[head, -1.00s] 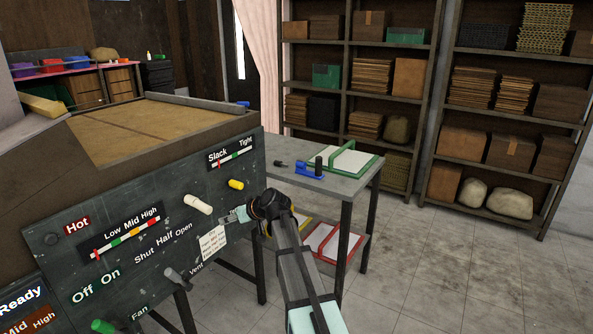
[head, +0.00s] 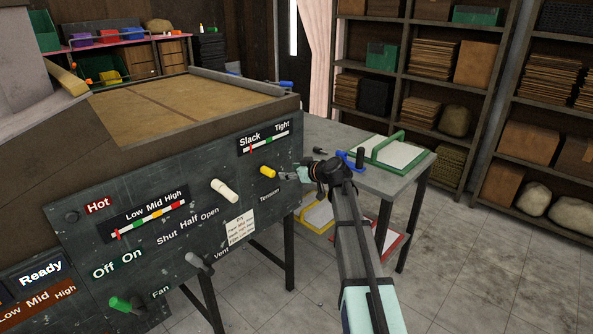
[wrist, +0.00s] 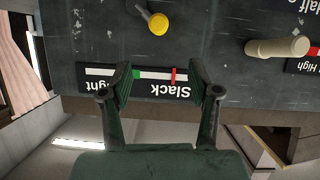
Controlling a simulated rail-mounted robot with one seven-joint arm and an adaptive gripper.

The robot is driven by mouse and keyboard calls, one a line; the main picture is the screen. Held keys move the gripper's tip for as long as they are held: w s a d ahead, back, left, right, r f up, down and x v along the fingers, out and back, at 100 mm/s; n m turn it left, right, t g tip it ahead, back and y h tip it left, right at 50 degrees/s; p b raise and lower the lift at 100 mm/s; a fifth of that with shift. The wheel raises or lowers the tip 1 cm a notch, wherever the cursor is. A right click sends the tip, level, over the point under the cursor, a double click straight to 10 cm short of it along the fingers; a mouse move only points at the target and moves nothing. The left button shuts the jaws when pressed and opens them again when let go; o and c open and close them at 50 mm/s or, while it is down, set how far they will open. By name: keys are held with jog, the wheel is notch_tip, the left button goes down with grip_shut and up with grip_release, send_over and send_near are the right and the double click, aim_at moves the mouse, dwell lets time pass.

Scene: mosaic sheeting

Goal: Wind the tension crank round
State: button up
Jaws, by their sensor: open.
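The tension crank has a yellow knob (head: 267,171) on the dark panel, above the Tension label. In the wrist view the yellow knob (wrist: 158,25) is at the top centre, on a short metal arm. My gripper (head: 287,176) is just right of the knob in the head view, open and empty. In the wrist view my gripper's fingers (wrist: 161,76) are spread below the knob, apart from it, with the Slack–Tight gauge (wrist: 150,75) showing between them. The gauge (head: 265,139) has a red pointer near Slack and a green band towards Tight.
A cream lever (head: 224,190) stands out left of the crank. A grey Vent lever (head: 199,262) and a green Fan knob (head: 120,303) are lower. A grey table (head: 395,181) with a green frame (head: 385,154) stands behind my arm. Open floor lies at right.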

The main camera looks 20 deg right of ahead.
aim_at(271, 170)
jog(key=p+x, duration=0.4)
jog(key=x, duration=0.9)
jog(key=shift+w+d, duration=0.1)
jog(key=shift+x, duration=0.8)
jog(key=shift+f, duration=0.1)
jog(key=c, duration=1.1)
